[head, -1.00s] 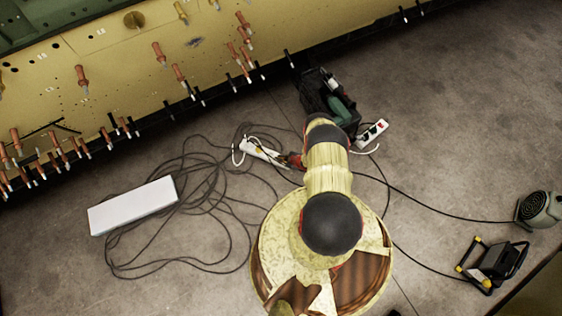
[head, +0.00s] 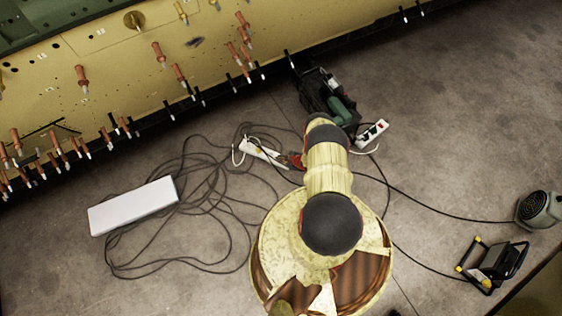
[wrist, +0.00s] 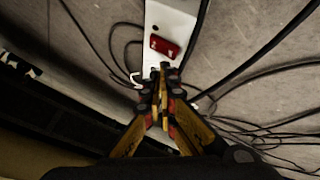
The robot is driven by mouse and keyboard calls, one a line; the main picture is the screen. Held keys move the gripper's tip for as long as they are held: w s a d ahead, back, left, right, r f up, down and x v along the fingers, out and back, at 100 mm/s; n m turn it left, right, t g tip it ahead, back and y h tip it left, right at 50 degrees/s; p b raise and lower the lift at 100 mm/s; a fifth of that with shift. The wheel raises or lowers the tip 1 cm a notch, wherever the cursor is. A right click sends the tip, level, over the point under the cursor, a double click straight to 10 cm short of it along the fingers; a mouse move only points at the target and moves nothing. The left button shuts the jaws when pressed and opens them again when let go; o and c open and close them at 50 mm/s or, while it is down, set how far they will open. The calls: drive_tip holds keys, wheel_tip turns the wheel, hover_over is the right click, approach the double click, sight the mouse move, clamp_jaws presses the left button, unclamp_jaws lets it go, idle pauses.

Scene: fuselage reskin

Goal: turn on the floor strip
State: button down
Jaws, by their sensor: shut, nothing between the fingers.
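A white power strip (head: 258,150) lies on the floor among dark cables, left of my arm in the head view. In the wrist view the strip (wrist: 170,18) runs up from the fingertips and carries a red rocker switch (wrist: 165,46). My gripper (wrist: 158,72) is shut and empty, its tips over the strip just below the switch in the picture. I cannot tell whether the tips touch the strip, or whether the switch is lit. In the head view my gripper (head: 291,160) is partly hidden by my arm, at the strip's right end.
A white box (head: 132,205) lies among cables. The yellow fuselage panel (head: 120,75) spans the upper left.

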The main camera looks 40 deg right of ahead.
drive_tip(key=shift+f, duration=0.15)
drive_tip(key=shift+f, duration=0.3)
drive_tip(key=shift+f, duration=0.25)
idle(0.8)
drive_tip(key=shift+r, duration=0.15)
drive_tip(key=shift+r+p, duration=0.3)
drive_tip(key=shift+r, duration=0.25)
drive_tip(key=shift+w+d+r+p, duration=0.15)
drive_tip(key=shift+r+p, duration=0.55)
drive_tip(key=shift+r, duration=0.6)
drive_tip(key=shift+s+d+r+p, duration=0.15)
drive_tip(key=shift+r+p, duration=0.55)
drive_tip(key=shift+r, duration=0.55)
drive_tip(key=shift+w, duration=0.1)
